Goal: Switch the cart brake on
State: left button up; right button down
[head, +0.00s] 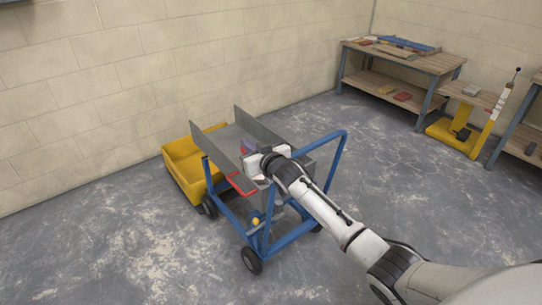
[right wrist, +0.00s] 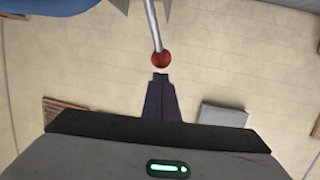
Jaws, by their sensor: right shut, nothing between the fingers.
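The cart (head: 285,240) has a blue tube frame, small black wheels and grey side panels. A lever with a red ball knob (right wrist: 161,60) on a thin metal rod shows in the right wrist view. My right gripper (right wrist: 160,78) is shut and empty, its dark fingertips just short of the knob in the picture; I cannot tell if they touch. A yellow knob (head: 256,221) sits low on the cart's frame. My left gripper is not in view.
A yellow tub (head: 184,165) stands behind the cart near the block wall. A workbench (head: 400,65) with boards is at the back right, beside a yellow stand (head: 462,135).

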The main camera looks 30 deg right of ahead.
jog(key=s+a+r+p, duration=0.1)
jog(key=s+r+p, duration=0.2)
jog(key=s+r, duration=0.6)
jog(key=shift+r+p, duration=0.4)
jog(key=shift+r, duration=0.25)
jog(key=s+a+f+n+g+y, duration=0.15)
jog(key=s+a+f, duration=0.35)
jog(key=s+f, duration=0.65)
jog(key=s+a+f+g+y, duration=0.1)
jog(key=s+a+f+g, duration=0.3)
jog(key=s+f, duration=0.75)
jog(key=s+a+f, duration=0.2)
jog(key=s+f, duration=0.1)
jog(key=s, duration=0.3)
jog(key=s+a+f+g, duration=0.1)
jog(key=s+a+f, duration=0.2)
jog(key=s, duration=0.4)
jog(key=shift+a+y, duration=0.35)
jog(key=shift+n, duration=0.25)
